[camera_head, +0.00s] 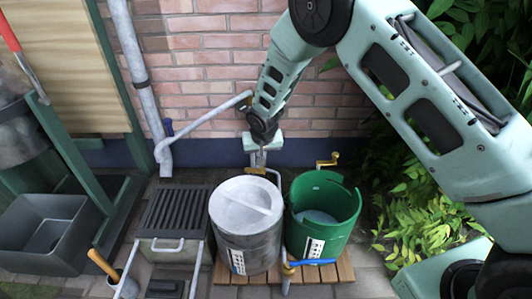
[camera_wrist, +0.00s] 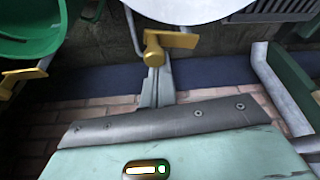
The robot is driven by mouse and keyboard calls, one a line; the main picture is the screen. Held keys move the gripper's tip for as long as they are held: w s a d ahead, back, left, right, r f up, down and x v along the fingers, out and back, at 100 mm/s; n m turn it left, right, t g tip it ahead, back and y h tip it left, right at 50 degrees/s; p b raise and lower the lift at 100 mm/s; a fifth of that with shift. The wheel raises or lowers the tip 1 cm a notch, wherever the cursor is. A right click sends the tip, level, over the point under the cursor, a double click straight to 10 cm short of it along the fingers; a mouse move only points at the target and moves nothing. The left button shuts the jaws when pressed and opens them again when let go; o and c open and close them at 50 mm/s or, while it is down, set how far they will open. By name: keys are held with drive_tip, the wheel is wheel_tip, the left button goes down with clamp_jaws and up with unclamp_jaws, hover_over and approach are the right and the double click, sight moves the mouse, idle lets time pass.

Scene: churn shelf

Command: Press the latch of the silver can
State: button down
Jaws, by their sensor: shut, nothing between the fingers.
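The silver can (camera_head: 240,250) stands upright on a wooden slat base, with a flat grey lid. Its brass latch (camera_head: 256,171) shows at the can's back edge, and in the wrist view (camera_wrist: 170,41) it is a yellow lever just beyond my fingertips. My gripper (camera_head: 259,161) points down behind the can, right by the latch. In the wrist view my fingers (camera_wrist: 154,75) are together and empty, with their tips at the lever's round end. I cannot tell whether they touch it. The silver can also shows at the top of the wrist view (camera_wrist: 190,10).
A green can (camera_head: 318,225) with its own brass latch (camera_head: 327,160) stands close on the right. A black grate (camera_head: 175,215) is on the left. A grey pipe (camera_head: 200,122) runs along the brick wall behind. Leafy plants (camera_head: 415,220) fill the right side.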

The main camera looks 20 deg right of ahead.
drive_tip(key=m, duration=0.1)
drive_tip(key=s+m+p, duration=0.1)
drive_tip(key=m+h+p, duration=0.1)
drive_tip(key=shift+s+a+r+m, duration=0.1)
drive_tip(key=shift+s+a+m, duration=0.15)
drive_tip(key=shift+a+m, duration=0.1)
drive_tip(key=m+p, duration=0.1)
drive_tip(key=s+m+g+h+p, duration=0.1)
drive_tip(key=m, duration=0.1)
drive_tip(key=shift+a+m, duration=0.25)
drive_tip(key=shift+a, duration=0.15)
drive_tip(key=m+p, duration=0.1)
drive_tip(key=a+m+p, duration=0.1)
drive_tip(key=shift+s+m+g+h, duration=0.3)
drive_tip(key=shift+s+g+h, duration=0.05)
drive_tip(key=shift+g+h, duration=0.05)
drive_tip(key=m, duration=0.2)
drive_tip(key=a+m+g+p, duration=0.1)
drive_tip(key=shift+s+a+m+h, duration=0.1)
drive_tip(key=shift+s+m+h, duration=0.2)
drive_tip(key=shift+m, duration=0.1)
drive_tip(key=shift+a, duration=0.3)
